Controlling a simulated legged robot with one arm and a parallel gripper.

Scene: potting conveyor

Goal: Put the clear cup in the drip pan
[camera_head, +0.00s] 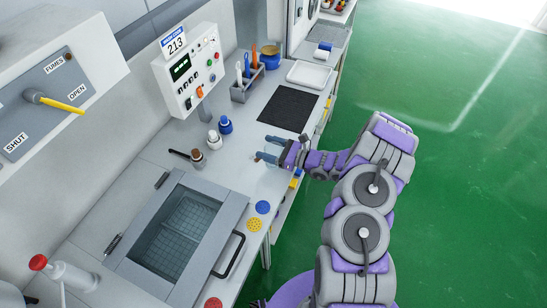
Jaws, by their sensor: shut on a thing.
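My gripper (266,149) is at the front part of the bench, its two blue-grey fingers pointing left. It is shut on a see-through thing, which appears to be the clear cup; its outline is very faint, and I cannot tell whether it touches the bench. A shallow white tray (309,74), which may be the drip pan, lies farther back on the bench, beyond the black mat (287,108). It looks empty and is well apart from my gripper.
A grey basin with a mesh inside (183,225) is set in the near bench. A white bottle (214,140), a blue-topped bottle (225,125) and a brown-topped bottle (197,157) stand left of my gripper. A tool holder (245,88) stands at the back. The mat is clear.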

